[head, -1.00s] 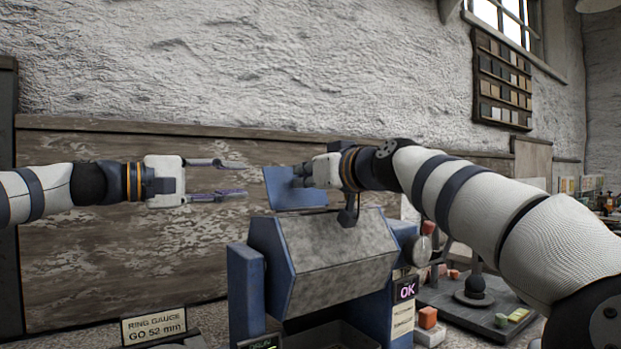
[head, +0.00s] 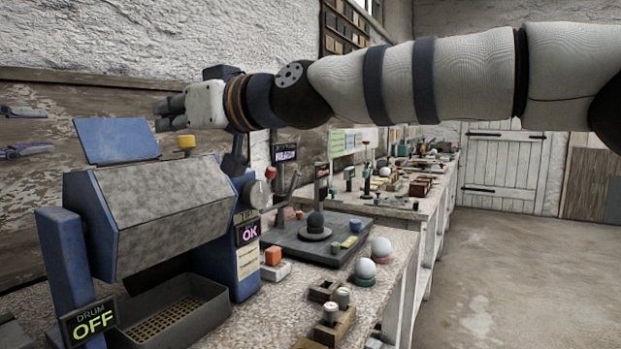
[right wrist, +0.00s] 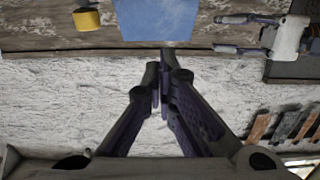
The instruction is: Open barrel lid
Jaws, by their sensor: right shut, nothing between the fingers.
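The barrel (head: 165,215) is a grey faceted drum with blue ends, held in a blue stand. A flat blue lid panel (head: 115,140) stands up tilted at its top; it also shows at the top of the right wrist view (right wrist: 158,18). A yellow knob (head: 186,142) sits right of the lid. My right gripper (head: 160,114) is above the barrel by the lid's upper right corner, shut and empty. In the right wrist view its fingertips (right wrist: 164,60) are together. My left gripper (head: 24,130) is open and empty, left of the lid, with only its fingers in the head view.
A dark tray with a mesh floor (head: 170,315) lies under the barrel. The "DRUM OFF" display (head: 90,320) is at the front left and an "OK" display (head: 248,232) at the right. White spheres (head: 381,247) and small blocks stand on the bench. The floor at right is clear.

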